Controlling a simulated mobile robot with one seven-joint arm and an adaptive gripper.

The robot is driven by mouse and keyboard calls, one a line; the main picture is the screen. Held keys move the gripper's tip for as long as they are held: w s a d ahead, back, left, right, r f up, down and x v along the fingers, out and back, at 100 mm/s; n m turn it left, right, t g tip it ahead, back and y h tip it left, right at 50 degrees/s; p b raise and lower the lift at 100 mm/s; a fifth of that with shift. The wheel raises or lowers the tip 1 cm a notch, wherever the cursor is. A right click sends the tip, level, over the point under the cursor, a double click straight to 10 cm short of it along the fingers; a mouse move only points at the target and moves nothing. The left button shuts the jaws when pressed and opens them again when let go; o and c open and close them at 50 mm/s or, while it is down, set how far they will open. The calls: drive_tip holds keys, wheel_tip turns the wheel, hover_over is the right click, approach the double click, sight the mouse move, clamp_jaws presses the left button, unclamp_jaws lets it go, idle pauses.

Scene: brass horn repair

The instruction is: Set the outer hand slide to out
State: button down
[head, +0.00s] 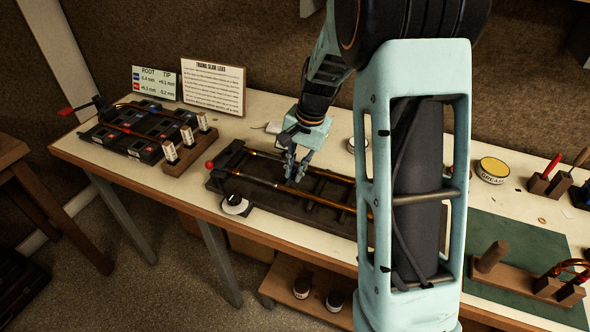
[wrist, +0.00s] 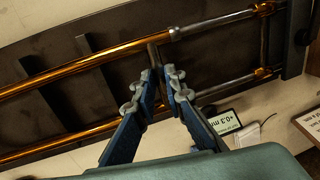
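The trombone slide lies in a long dark cradle (head: 222,182) on the bench, partly hidden by my arm in the head view. In the wrist view the outer hand slide (wrist: 90,60) is a pair of orange brass tubes joined by a grey cross brace (wrist: 153,55). Short silver inner tubes (wrist: 215,26) show between the outer slide and the brass fittings at the right. My gripper (head: 292,172) is low over the slide. In the wrist view its fingers (wrist: 161,80) are parted, with the brace seen between the tips; I cannot tell whether they touch it.
A small display reading +0.3 mm (wrist: 226,124) lies beside the cradle in the wrist view. A rack of dark blocks (head: 140,130) and two signs (head: 213,86) stand at the left. A grease tin (head: 492,170) and green mat (head: 490,235) are at the right. A round white-topped item (head: 235,204) sits at the front edge.

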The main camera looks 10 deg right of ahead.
idle(0.3)
drive_tip(key=s+d, duration=0.1)
drive_tip(key=d, duration=0.1)
drive_tip(key=s+d+b, duration=0.1)
drive_tip(key=s+d, duration=0.2)
drive_tip(key=d, duration=0.1)
drive_tip(key=shift+s+d, duration=0.35)
drive_tip(key=shift+s, duration=0.05)
drive_tip(key=c, duration=2)
unclamp_jaws()
drive_tip(key=shift+s+d, duration=0.1)
drive_tip(key=shift+r, duration=0.2)
drive_tip(key=r, duration=0.3)
drive_tip(key=s+d+r, duration=0.1)
drive_tip(key=r, duration=0.7)
drive_tip(key=shift+s+d+r, duration=0.15)
drive_tip(key=shift+d+r, duration=0.1)
drive_tip(key=shift+d, duration=0.15)
